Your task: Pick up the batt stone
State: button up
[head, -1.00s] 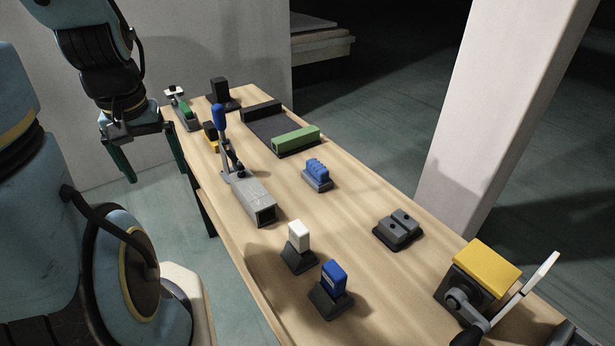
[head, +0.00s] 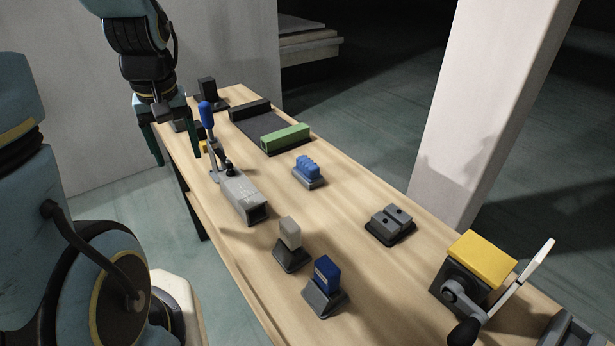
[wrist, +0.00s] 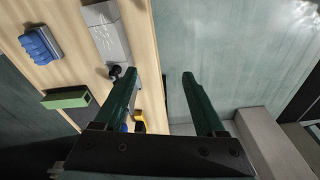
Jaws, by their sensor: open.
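No label marks the batt stone, and I cannot tell for sure which object it is. A pale upright block (head: 290,231) in a dark holder, near the front middle of the table, looks stone-like. A blue upright block (head: 326,270) stands in a similar holder to its right. A green bar (head: 285,137) lies on a dark base farther back; it also shows in the wrist view (wrist: 66,98). My gripper (head: 177,158) is open and empty at the table's far left edge, well behind the pale block. In the wrist view, its green fingers (wrist: 158,75) are spread apart.
A grey square tube (head: 243,196) with a blue-handled lever (head: 206,115) stands near my gripper. A blue ridged piece (head: 308,170), a grey two-hole block (head: 391,222) and a yellow-topped crank device (head: 482,257) sit along the table (head: 350,240). A pale pillar (head: 488,110) rises behind.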

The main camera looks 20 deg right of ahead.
jog(key=w+d+f+n+b, duration=0.1)
jog(key=d+f+b, duration=0.1)
jog(key=d, duration=0.5)
jog(key=w+d+f+b, duration=0.1)
jog(key=w+d+f, duration=0.1)
jog(key=d, duration=0.6)
jog(key=n+t+b, duration=0.1)
jog(key=t+b, duration=0.2)
send_near(308, 162)
jog(key=shift+y, duration=0.4)
jog(key=p+x, duration=0.1)
jog(key=x, duration=0.4)
jog(key=shift+w+d+r, duration=0.1)
jog(key=shift+w+d, duration=0.1)
jog(key=shift+p+x, duration=1.2)
jog(key=shift+x, duration=1.55)
jog(key=shift+s+d, duration=0.15)
jog(key=shift+s, duration=0.05)
grip_shut()
